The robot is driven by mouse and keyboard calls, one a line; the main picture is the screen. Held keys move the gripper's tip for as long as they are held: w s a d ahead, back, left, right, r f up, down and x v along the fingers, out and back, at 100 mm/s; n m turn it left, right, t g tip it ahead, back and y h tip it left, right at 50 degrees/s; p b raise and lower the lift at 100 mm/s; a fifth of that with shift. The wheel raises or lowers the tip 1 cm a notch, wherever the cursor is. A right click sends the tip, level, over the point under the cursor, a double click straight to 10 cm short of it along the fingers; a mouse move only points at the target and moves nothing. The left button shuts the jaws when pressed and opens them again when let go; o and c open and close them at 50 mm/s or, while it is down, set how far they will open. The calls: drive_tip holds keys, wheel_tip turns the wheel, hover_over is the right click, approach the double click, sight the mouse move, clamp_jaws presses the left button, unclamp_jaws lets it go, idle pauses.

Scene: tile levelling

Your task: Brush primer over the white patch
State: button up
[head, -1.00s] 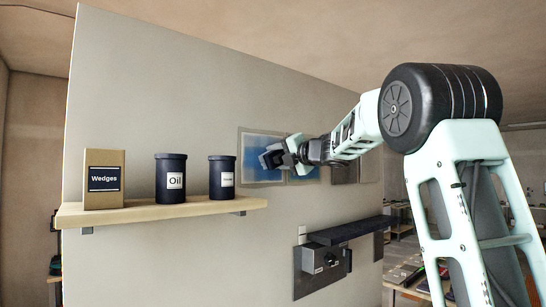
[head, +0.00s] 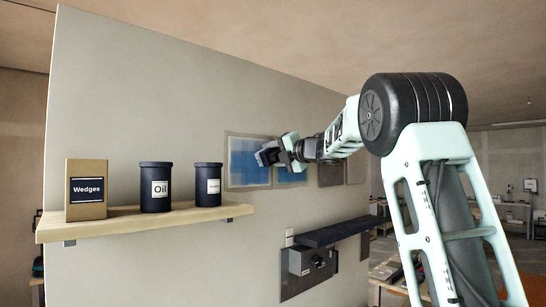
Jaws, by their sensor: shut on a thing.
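My gripper (head: 285,153) is in front of the wall panels and is shut on a dark, blocky tool (head: 266,157). The tool's working end is too small to make out. Behind it on the wall is a grey-bordered panel with a blue-coloured patch (head: 245,168). A second blue patch (head: 291,178) shows just below my gripper and is partly hidden by it. I see no plainly white patch; the blue on the left panel looks uneven, with paler parts. I cannot tell whether the tool touches the wall.
A wooden shelf (head: 150,222) at left holds a Wedges box (head: 87,205), an Oil can (head: 155,195) and another dark can (head: 208,190). Plain grey-brown panels (head: 331,174) hang to the right. A dark ledge (head: 335,232) sticks out below, over a grey wall unit (head: 301,262).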

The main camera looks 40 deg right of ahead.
sight(227, 154)
drive_tip(key=shift+a+f+b, duration=0.1)
drive_tip(key=shift+a+b, duration=0.3)
drive_tip(key=shift+a, duration=0.35)
drive_tip(key=shift+s+a+b, duration=0.15)
drive_tip(key=shift+a+b, duration=0.55)
drive_tip(key=shift+a, duration=2.45)
drive_tip(key=shift+s+a+b, duration=0.1)
drive_tip(key=shift+a+b, duration=0.6)
drive_tip(key=shift+a, duration=2.4)
drive_tip(key=s, duration=0.6)
drive_tip(key=shift+d, duration=0.15)
drive_tip(key=s, duration=0.3)
drive_tip(key=shift+d, duration=0.1)
